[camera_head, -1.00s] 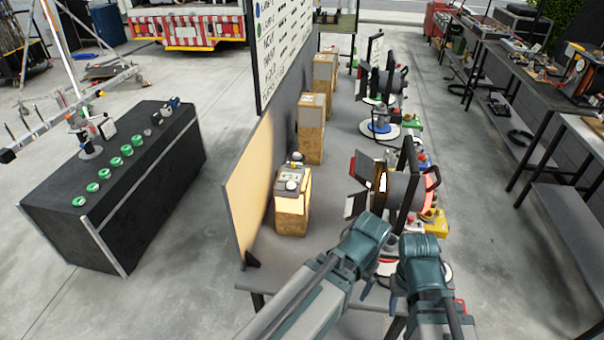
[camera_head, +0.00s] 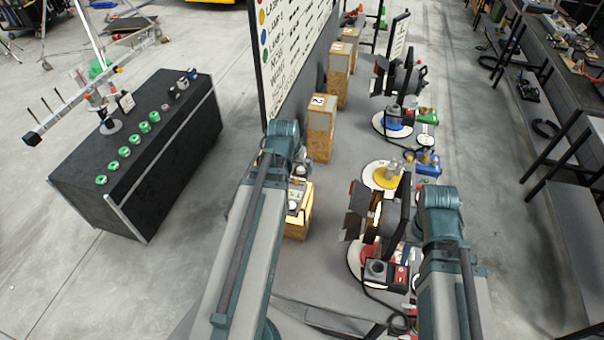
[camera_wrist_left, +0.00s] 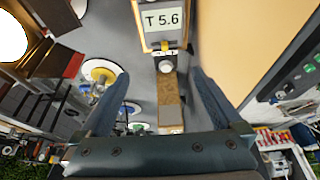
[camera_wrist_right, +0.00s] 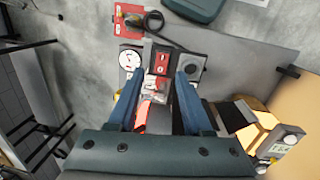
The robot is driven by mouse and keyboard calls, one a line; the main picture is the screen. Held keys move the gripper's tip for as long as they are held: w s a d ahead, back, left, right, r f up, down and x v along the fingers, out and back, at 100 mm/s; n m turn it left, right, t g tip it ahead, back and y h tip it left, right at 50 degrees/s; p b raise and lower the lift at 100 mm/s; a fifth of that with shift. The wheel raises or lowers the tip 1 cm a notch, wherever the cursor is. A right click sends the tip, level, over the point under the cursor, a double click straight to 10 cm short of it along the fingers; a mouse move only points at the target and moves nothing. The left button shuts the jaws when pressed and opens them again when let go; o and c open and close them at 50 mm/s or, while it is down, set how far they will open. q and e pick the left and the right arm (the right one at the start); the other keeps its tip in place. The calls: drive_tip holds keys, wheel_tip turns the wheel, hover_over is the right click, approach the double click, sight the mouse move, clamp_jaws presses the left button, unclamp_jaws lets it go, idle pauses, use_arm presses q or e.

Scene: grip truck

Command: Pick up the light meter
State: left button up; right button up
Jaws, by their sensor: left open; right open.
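The light meter (camera_head: 298,196) is a small grey device with a white dome, on top of the nearest wooden block (camera_head: 298,229). In the left wrist view its display (camera_wrist_left: 162,19) reads T 5.6, near the top edge, with a white dome (camera_wrist_left: 166,66) just below. My left gripper (camera_wrist_left: 158,74) is open above it, with the dome between the fingers in the picture; I cannot tell the height gap. In the head view my left wrist partly hides the meter. My right gripper (camera_wrist_right: 156,78) is open over a red box; the meter (camera_wrist_right: 286,140) shows at the right there.
A lamp with black flaps (camera_head: 362,210) stands right of the meter, between my arms. More wooden blocks (camera_head: 320,128) stand in a row behind along the upright panel. A black case (camera_head: 130,165) stands left.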

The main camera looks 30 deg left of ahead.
sight(297, 179)
use_arm(q)
drive_tip(key=b+x, duration=0.8)
drive_tip(key=shift+w+a+f, duration=0.1)
drive_tip(key=shift+w+a, duration=0.15)
drive_tip(key=shift+a, duration=0.15)
use_arm(e)
wheel_tip(297, 179, down, 8)
drive_tip(key=shift+w+r, duration=0.15)
drive_tip(key=shift+r, duration=0.05)
use_arm(q)
drive_tip(key=b+x, duration=0.4)
drive_tip(key=shift+s+a+f+b, duration=0.1)
drive_tip(key=shift+s+f+b, duration=0.15)
drive_tip(key=shift+s+b, duration=0.05)
use_arm(e)
wheel_tip(297, 179, down, 4)
drive_tip(key=shift+f, duration=0.25)
use_arm(q)
drive_tip(key=shift+w+f+b, duration=0.25)
drive_tip(key=shift+f+b, duration=0.1)
use_arm(e)
drive_tip(key=shift+f, duration=0.35)
drive_tip(key=shift+r, duration=0.1)
use_arm(q)
drive_tip(key=shift+r, duration=0.1)
